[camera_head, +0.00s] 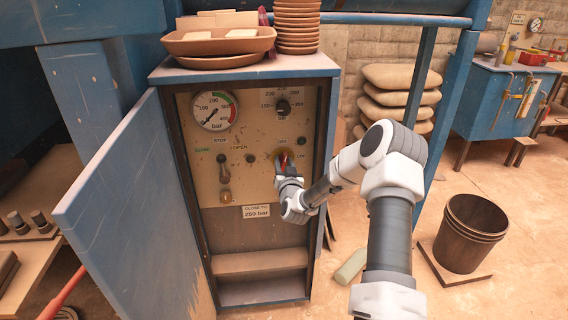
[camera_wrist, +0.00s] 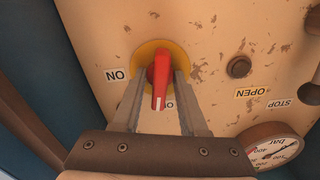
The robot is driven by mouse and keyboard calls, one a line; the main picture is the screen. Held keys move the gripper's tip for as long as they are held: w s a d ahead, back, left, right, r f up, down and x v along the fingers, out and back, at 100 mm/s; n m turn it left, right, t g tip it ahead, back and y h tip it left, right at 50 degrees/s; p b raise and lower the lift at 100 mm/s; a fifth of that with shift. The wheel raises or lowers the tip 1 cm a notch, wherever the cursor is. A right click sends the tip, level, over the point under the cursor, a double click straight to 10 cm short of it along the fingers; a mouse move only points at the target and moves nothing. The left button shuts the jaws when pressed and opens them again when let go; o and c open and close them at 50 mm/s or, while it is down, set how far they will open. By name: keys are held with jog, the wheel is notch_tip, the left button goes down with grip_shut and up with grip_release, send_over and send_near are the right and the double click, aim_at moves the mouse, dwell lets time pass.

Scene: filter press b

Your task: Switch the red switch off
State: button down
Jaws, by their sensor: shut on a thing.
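The red switch (camera_head: 283,161) sits on a yellow round plate at the right of the beige control panel, under an OFF label (camera_head: 283,141) with an ON label (camera_head: 301,155) to its right. In the wrist view the red handle (camera_wrist: 160,76) has its white-marked tip pointing down the picture, toward a mostly hidden label and away from the ON label (camera_wrist: 116,75). My gripper (camera_wrist: 160,92) has one finger on each side of the handle and is shut on it. In the head view my gripper (camera_head: 286,172) partly covers the switch.
The blue cabinet door (camera_head: 135,205) stands open at the left. The panel holds a pressure gauge (camera_head: 214,110), a black dial (camera_head: 283,107), and a lever (camera_head: 222,168). Clay dishes (camera_head: 220,42) are on top of the cabinet. A brown bucket (camera_head: 470,235) stands on the floor at right.

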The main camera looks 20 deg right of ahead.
jog(key=shift+a+f+n+b, duration=0.1)
jog(key=shift+n+b, duration=1)
jog(key=shift+n, duration=0.2)
jog(key=c, duration=0.8)
grip_release()
jog(key=p+v, duration=0.2)
jog(key=v, duration=1.5)
jog(key=shift+s+r, duration=0.25)
